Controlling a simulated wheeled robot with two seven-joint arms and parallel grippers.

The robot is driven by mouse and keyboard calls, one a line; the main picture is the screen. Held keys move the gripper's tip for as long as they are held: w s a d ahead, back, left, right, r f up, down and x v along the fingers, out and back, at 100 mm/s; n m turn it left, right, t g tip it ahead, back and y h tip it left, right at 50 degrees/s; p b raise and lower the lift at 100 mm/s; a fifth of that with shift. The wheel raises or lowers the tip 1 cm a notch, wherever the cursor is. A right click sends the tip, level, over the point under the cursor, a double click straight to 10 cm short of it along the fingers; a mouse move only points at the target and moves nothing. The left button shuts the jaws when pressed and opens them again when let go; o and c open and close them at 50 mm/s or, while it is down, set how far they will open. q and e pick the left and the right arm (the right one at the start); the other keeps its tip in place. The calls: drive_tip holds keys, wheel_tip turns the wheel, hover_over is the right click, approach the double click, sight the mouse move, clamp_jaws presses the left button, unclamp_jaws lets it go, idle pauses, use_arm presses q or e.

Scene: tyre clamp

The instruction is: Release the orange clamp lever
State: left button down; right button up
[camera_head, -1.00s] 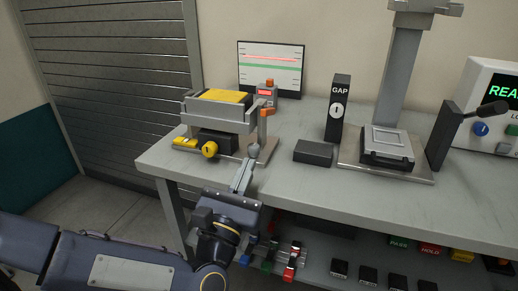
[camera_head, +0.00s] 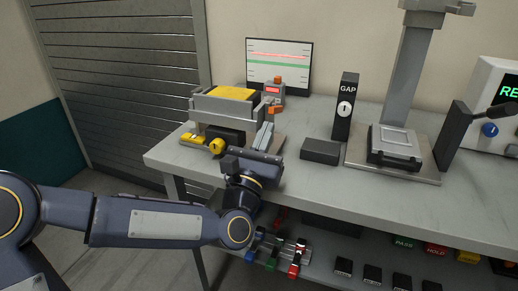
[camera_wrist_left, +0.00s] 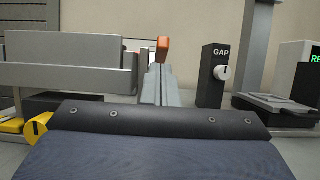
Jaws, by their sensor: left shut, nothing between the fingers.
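The orange clamp lever (camera_head: 274,110) sticks out at the right side of the grey clamp fixture (camera_head: 204,104), which holds a yellow block (camera_head: 225,93). My left gripper (camera_head: 265,135) is shut and empty, just in front of and below the lever. In the left wrist view, an orange piece, seemingly the lever (camera_wrist_left: 163,48), stands upright just beyond the tips of my shut fingers (camera_wrist_left: 158,80). I cannot tell whether they touch. The lever's lower part is hidden behind the fingers. My right gripper is not in view.
A yellow knob (camera_head: 217,146) sits at the fixture's front. A small box with a red display (camera_head: 272,90) stands behind the lever. To the right are a low dark block (camera_head: 320,151) and the GAP post (camera_head: 345,108). The bench front is clear.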

sight(273, 107)
use_arm(q)
drive_tip(key=shift+x, duration=0.75)
drive_tip(key=w+r+g+y+p, duration=0.1)
drive_tip(key=r+g+p, duration=0.1)
drive_tip(key=p, duration=0.7)
drive_tip(key=r+g+y+p, duration=0.1)
drive_tip(key=r+g+p, duration=0.2)
drive_tip(key=p, duration=0.6)
drive_tip(key=w+d+r+g+y+p, duration=0.1)
drive_tip(key=r+g+p, duration=0.2)
drive_tip(key=g+p, duration=0.3)
drive_tip(key=shift+w+r+y+p, duration=0.1)
drive_tip(key=shift+w+y+p, duration=0.2)
drive_tip(key=shift+p, duration=1.75)
drive_tip(key=shift+f+b, duration=0.4)
drive_tip(key=shift+f, duration=0.1)
drive_tip(key=shift+r, duration=0.15)
drive_tip(key=shift+r+p, duration=0.7)
